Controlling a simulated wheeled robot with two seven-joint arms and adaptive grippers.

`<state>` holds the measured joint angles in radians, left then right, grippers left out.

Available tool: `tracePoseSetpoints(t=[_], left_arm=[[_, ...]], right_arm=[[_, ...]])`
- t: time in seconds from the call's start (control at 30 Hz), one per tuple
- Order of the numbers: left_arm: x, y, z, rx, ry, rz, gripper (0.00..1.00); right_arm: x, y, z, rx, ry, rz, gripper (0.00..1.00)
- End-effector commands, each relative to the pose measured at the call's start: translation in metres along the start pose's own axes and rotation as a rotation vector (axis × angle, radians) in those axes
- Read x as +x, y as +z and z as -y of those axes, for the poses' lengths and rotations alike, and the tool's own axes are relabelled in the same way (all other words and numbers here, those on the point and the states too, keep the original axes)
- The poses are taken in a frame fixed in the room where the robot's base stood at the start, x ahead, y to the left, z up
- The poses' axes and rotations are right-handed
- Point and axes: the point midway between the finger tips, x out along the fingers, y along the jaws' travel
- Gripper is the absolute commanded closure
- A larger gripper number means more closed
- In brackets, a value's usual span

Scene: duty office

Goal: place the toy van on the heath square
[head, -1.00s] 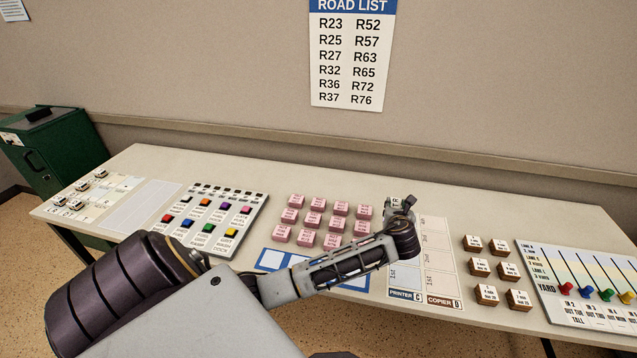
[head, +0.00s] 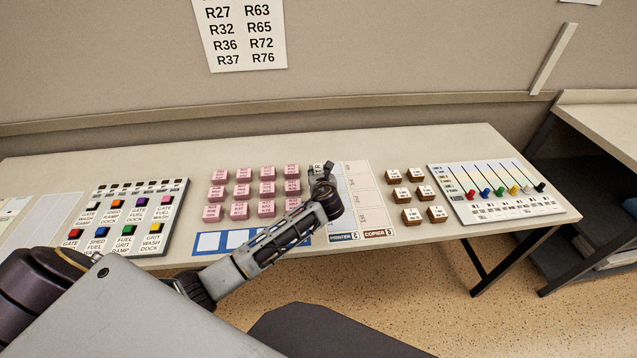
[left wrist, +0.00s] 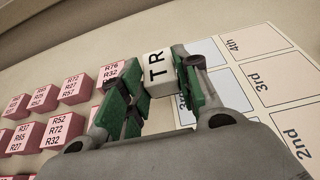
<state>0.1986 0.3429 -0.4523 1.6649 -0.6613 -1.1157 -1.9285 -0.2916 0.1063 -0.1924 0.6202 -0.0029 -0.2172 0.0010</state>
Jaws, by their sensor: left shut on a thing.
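No toy van and no heath square can be made out now. Only the right edge of a pale board (head: 10,208) shows at the far left of the head view, with no van on that part. My left gripper (head: 321,172) is over the left edge of the printer and copier sheet (head: 361,183). Whether the block touches the sheet, I cannot tell. My right gripper is out of view.
Pink blocks (head: 267,188) stand in rows left of the gripper. A blue strip with white squares (head: 209,243) lies in front of them. A button panel (head: 130,215) is further left. Brown blocks (head: 415,195) and a slider board (head: 497,192) are to the right.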

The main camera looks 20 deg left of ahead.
Motion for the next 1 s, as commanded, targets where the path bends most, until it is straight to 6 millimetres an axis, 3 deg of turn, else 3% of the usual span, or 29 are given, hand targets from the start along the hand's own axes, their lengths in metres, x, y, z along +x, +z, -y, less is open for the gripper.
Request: tracePoseSetpoints(t=[0.33,0.7,1.0], left_arm=[[0.001,-0.002,0.0,0.0,0.0,-0.001,0.9],[0.013,-0.033,0.0,0.0,0.001,-0.002,0.9],[0.014,-0.035,0.0,0.0,0.0,0.0,0.9]], right_arm=[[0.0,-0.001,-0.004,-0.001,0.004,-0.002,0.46],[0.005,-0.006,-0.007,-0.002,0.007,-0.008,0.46],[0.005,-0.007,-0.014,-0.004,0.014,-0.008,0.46]])
